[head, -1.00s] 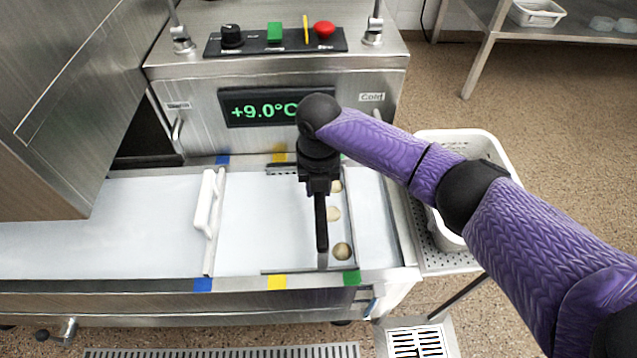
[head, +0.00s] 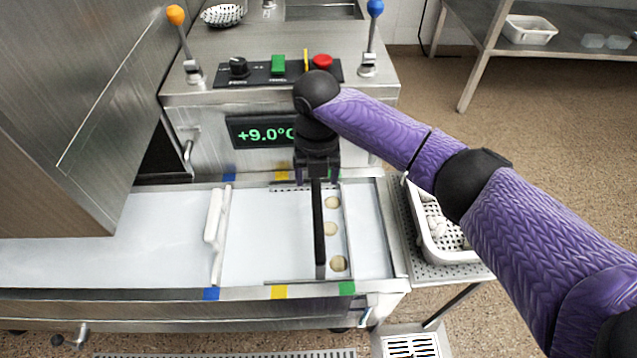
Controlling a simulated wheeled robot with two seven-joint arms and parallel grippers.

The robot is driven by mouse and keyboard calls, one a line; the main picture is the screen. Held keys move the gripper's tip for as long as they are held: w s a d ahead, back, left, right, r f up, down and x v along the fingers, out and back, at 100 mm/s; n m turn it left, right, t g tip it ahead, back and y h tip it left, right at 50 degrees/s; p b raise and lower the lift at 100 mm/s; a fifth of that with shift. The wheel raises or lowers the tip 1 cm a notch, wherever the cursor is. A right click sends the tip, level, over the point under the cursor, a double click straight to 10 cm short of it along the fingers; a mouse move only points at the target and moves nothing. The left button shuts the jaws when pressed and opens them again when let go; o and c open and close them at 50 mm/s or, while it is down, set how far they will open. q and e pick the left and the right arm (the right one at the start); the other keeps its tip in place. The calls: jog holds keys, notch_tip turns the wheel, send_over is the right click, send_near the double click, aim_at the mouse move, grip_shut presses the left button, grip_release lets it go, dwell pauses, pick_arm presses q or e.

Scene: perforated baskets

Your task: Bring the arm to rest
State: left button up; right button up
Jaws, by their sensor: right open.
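My right arm comes in from the right, and its gripper (head: 316,174) points down over the far end of a black bar (head: 320,235). The gripper is open; whether it touches the bar cannot be told from this angle. The bar lies lengthwise across the white work surface (head: 260,235). Several round pale pieces (head: 331,229) lie in a row just right of the bar. My left gripper is not in view.
A white perforated basket (head: 447,254) with pale contents stands right of the work surface, partly behind my arm. A white handled bar (head: 214,225) crosses the surface at left. Behind stand a +9.0°C display (head: 262,133), an orange-topped lever (head: 185,45) and a blue-topped lever (head: 371,40).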

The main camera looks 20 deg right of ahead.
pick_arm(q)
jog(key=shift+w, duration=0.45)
pick_arm(e)
jog(key=shift+r, duration=0.15)
